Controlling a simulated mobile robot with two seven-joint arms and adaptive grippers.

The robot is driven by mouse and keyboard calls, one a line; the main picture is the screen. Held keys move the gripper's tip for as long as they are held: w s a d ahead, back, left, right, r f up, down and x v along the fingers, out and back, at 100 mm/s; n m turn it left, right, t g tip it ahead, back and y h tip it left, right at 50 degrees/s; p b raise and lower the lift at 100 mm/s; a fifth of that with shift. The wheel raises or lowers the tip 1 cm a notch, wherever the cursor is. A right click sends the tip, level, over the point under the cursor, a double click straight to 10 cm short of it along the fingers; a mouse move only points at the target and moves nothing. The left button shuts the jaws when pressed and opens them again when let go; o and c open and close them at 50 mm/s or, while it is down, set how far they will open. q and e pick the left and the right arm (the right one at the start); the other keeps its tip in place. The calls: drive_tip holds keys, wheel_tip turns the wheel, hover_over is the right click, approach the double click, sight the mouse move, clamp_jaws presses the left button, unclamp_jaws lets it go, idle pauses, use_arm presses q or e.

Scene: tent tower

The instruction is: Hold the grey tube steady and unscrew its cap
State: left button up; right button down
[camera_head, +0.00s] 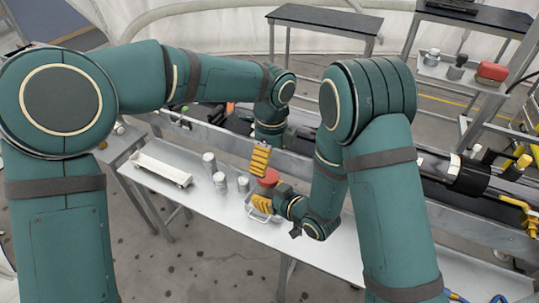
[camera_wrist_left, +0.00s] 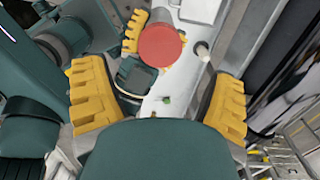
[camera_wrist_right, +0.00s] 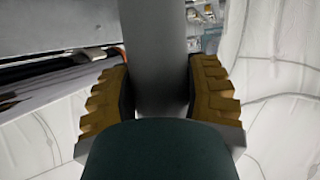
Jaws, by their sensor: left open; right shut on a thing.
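The grey tube (camera_wrist_right: 158,55) stands between the fingers of my right gripper (camera_wrist_right: 160,92), which is shut on it. In the head view the tube is mostly hidden, and its round red cap (camera_head: 268,178) shows just beyond the right gripper (camera_head: 263,204). My left gripper (camera_head: 260,160) is above the cap, pointing down. In the left wrist view the cap (camera_wrist_left: 160,45) is seen from above, ahead of the open fingers of my left gripper (camera_wrist_left: 160,100) and apart from them. Nothing is between those fingers.
On the narrow grey table (camera_head: 210,205) stand several grey cylinders (camera_head: 210,163) and a long cream tray (camera_head: 160,169), left of the grippers. A long dark machine runs behind the table. A red box (camera_head: 492,72) is far right.

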sight(268, 175)
use_arm(q)
wheel_tip(268, 175, down, 7)
drive_tip(key=shift+a+r, duration=0.15)
drive_tip(key=shift+r, duration=0.05)
idle(0.3)
drive_tip(key=c, duration=1.3)
drive_tip(key=shift+n, duration=1.7)
drive_tip(key=o, duration=1.3)
drive_tip(key=shift+r, duration=0.15)
